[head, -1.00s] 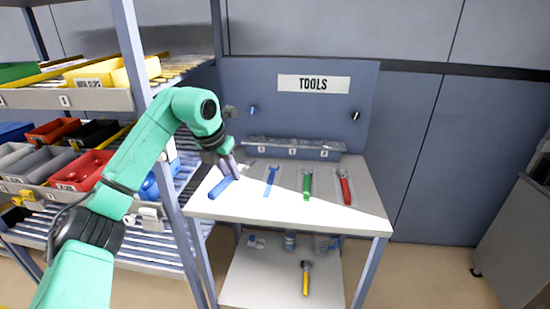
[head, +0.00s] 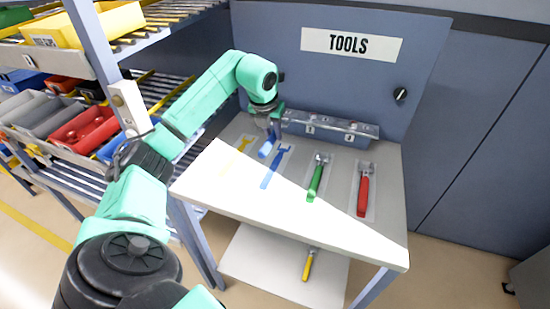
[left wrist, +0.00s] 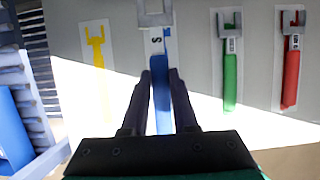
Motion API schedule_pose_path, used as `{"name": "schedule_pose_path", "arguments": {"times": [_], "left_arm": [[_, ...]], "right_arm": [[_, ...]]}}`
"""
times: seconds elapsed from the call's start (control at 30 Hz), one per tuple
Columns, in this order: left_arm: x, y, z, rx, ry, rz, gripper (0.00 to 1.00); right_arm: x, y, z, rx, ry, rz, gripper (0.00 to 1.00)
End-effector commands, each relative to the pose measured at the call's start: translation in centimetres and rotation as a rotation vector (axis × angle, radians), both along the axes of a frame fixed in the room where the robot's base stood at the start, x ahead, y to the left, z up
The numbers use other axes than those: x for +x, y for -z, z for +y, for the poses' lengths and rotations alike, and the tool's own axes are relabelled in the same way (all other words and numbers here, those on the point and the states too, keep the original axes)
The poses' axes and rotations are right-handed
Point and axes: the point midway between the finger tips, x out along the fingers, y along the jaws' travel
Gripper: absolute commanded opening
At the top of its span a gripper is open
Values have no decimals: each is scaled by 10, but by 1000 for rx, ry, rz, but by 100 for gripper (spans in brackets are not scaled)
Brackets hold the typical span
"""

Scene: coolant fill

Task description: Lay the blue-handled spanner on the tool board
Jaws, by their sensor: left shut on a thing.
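The blue-handled spanner (left wrist: 160,100) is held between the fingers of my left gripper (left wrist: 160,76). Its grey open jaw (left wrist: 155,14) points away at the top of the left wrist view. In the head view my left gripper (head: 270,128) is over the back of the tool board, with the blue handle (head: 265,150) below it. The flat blue spanner outline (head: 275,166) lies just to the right; in the left wrist view the spanner partly covers it (left wrist: 167,42). Whether the spanner touches the board (head: 338,204) cannot be told. My right gripper is not in view.
A green spanner (head: 317,180) and a red spanner (head: 363,192) lie on the board to the right. A yellow outline (head: 236,156) is bare at left. A clear bin rail (head: 330,127) runs along the back. A yellow-handled spanner (head: 308,265) lies on the lower shelf.

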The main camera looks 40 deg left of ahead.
Motion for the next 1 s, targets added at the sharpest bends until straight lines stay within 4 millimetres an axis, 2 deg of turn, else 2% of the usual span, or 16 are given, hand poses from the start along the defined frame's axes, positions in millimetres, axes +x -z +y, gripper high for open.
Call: {"name": "schedule_pose_path", "arguments": {"times": [0.03, 0.1, 0.4, 0.5, 0.67, 0.7, 0.73, 0.77, 1.0], "left_arm": [[-2, 17, 0, 0, 0, 7, 0], [-1, 37, -1, -1, 1, 6, 0], [0, 90, -1, -3, 1, 2, 0], [1, 99, 0, -1, 1, -2, 0], [1, 99, 0, 0, 0, -2, 0], [1, 99, 0, -1, 0, -1, 42], [1, 99, 0, -1, 0, -1, 54], [1, 99, 0, -1, 0, -1, 57], [1, 99, 0, -1, 0, -1, 57]], "right_arm": [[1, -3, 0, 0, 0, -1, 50], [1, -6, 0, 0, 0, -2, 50], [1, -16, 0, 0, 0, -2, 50], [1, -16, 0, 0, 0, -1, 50], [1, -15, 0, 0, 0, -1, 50], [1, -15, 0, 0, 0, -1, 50], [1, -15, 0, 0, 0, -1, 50], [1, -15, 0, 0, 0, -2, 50], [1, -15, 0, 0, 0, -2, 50]]}}
